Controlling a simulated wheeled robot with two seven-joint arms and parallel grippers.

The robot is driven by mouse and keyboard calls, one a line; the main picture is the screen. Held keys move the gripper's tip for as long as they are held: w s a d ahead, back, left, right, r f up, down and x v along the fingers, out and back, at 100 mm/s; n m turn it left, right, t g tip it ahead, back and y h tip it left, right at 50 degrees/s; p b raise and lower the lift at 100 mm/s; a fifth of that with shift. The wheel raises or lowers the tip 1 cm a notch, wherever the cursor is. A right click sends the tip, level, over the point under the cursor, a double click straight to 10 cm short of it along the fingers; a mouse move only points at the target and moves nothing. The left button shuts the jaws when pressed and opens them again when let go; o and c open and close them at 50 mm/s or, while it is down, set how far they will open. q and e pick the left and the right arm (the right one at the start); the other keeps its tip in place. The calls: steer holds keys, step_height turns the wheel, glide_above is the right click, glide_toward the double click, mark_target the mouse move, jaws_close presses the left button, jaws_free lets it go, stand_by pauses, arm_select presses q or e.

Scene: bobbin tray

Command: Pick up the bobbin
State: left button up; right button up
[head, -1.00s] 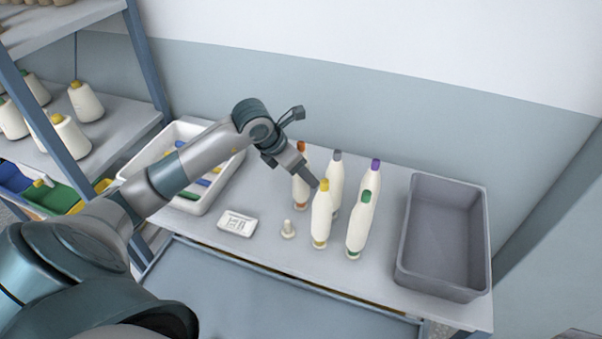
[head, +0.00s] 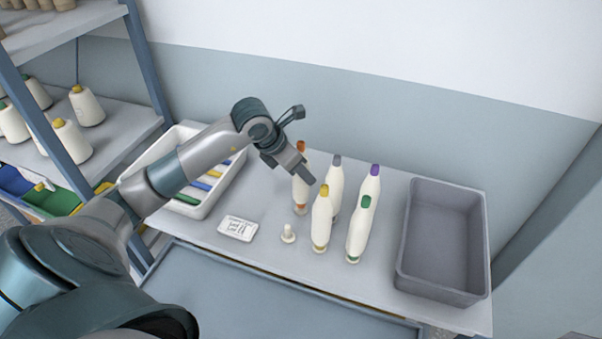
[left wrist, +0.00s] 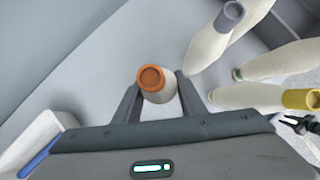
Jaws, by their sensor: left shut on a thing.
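My left gripper (head: 307,170) is at the orange-topped bobbin (head: 299,190), which stands upright on the table at the back left of the bobbin group. In the left wrist view, the fingers (left wrist: 157,100) are on either side of this orange-topped bobbin (left wrist: 155,85) and shut on it. The right gripper is not in view.
A grey bin (head: 398,255) stands empty at the right. A white tray (head: 195,210) with coloured bars is at the left. A white label card (head: 237,228) and a small cream peg (head: 288,235) lie in front. Shelves with cones (head: 86,106) stand at far left.

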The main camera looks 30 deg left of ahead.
mark_target(299, 143)
arm_select(q)
step_height(299, 143, up, 8)
steer(key=p, duration=0.3)
steer(key=shift+r, duration=0.2)
stand_by(0.4)
